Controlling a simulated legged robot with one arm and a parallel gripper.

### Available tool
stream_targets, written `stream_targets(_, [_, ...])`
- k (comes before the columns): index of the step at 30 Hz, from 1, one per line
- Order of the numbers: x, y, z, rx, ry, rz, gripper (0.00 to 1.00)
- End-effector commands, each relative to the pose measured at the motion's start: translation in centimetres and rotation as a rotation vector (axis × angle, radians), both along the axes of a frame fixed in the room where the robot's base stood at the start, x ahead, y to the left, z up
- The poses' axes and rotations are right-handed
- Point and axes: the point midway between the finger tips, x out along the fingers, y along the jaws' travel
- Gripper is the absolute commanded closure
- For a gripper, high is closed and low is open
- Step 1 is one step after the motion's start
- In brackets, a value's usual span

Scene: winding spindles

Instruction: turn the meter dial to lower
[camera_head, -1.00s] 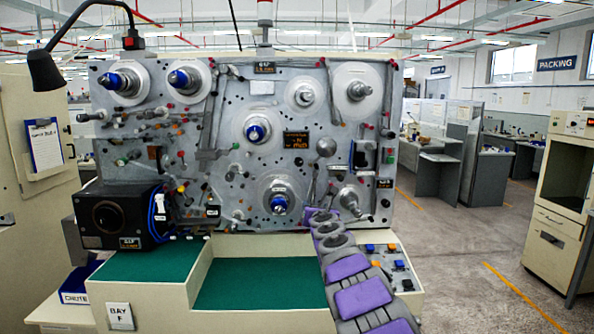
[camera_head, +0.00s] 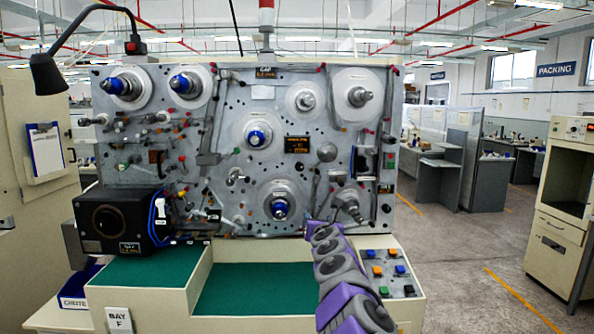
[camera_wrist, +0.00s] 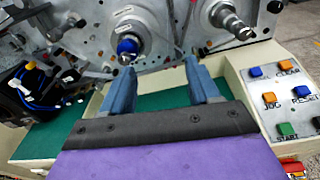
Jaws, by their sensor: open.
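The winding machine's grey panel (camera_head: 225,120) stands ahead, with several spindles. No dial is readably marked as the meter dial. A round grey knob (camera_head: 326,152) sits right of a small dark display (camera_head: 297,144) with orange text too small to read. A black box (camera_head: 124,222) with a round dark face stands at the lower left, with a small label below the face. My gripper (camera_wrist: 160,70) is open and empty in the wrist view, its two blue-grey fingers apart, short of the panel. A blue-capped spindle (camera_wrist: 128,47) shows beyond the left finger.
A green-topped ledge (camera_head: 255,285) lies below the panel. A button box (camera_head: 388,272) with JOG, RESET and START buttons stands right of my arm. A lamp (camera_head: 47,72) hangs at the upper left. Black and blue cables (camera_head: 160,220) run beside the black box. Open floor lies at right.

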Motion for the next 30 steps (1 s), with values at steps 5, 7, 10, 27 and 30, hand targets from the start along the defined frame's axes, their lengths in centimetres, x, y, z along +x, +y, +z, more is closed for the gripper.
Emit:
stream_targets(5, [-1.0,-0.1,0.4,-0.003,-0.002,-0.005,0.39])
stream_targets(7, [-1.4,0.0,0.4,-0.004,-0.002,-0.004,0.39])
stream_targets(10, [-1.8,0.1,0.4,-0.006,-0.003,-0.004,0.39])
stream_targets(27, [-2.3,-0.2,0.2,-0.001,-0.003,-0.004,0.39])
stream_targets(30, [-2.3,-0.1,0.3,-0.003,-0.004,-0.005,0.39])
